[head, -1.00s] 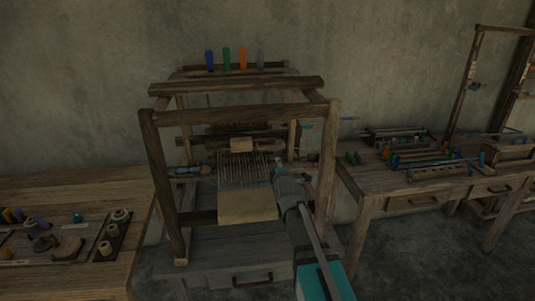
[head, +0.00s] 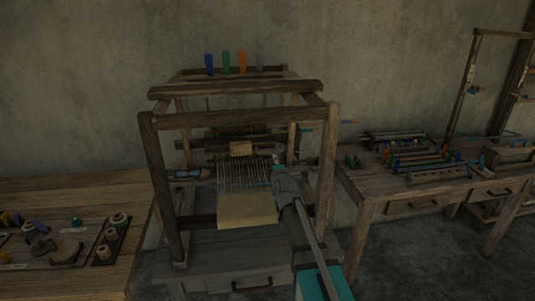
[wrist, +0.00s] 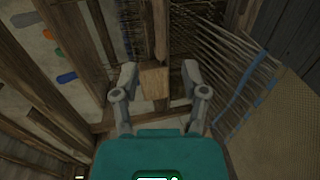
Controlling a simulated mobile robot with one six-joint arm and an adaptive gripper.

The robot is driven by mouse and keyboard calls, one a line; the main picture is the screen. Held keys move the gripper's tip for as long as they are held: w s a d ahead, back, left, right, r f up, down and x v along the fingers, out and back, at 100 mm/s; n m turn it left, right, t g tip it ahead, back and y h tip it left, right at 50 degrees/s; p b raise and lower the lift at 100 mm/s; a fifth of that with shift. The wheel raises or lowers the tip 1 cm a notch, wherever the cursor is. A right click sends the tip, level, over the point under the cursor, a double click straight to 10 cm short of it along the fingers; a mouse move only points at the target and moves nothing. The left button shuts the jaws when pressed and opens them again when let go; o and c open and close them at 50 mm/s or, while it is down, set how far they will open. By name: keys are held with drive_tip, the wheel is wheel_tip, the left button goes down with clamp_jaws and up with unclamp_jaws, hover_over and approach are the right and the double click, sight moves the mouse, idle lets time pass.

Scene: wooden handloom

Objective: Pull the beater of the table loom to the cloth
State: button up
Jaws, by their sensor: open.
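The table loom (head: 235,117) stands in the middle of the head view. A pale wooden block (head: 241,148), which looks like the beater's grip, sits behind the warp threads (head: 243,174). The beige cloth (head: 247,209) is at the front; in the wrist view it also shows at the right (wrist: 285,122). My gripper (head: 277,161) is inside the loom frame, right of the block. In the wrist view my gripper (wrist: 159,72) is open, with the block (wrist: 154,83) seen between its fingers. I cannot tell whether they touch it.
The loom's right front post (head: 328,165) stands close beside my arm, and a crossbar (head: 235,117) spans above. Coloured pegs (head: 226,62) stand on top at the back. A left table (head: 80,185) holds spools, and a right table (head: 390,180) holds rods.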

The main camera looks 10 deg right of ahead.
sight(270, 152)
drive_tip(key=w, duration=1)
drive_tip(key=shift+w+f, duration=0.3)
drive_tip(key=shift+w, duration=0.1)
clamp_jaws()
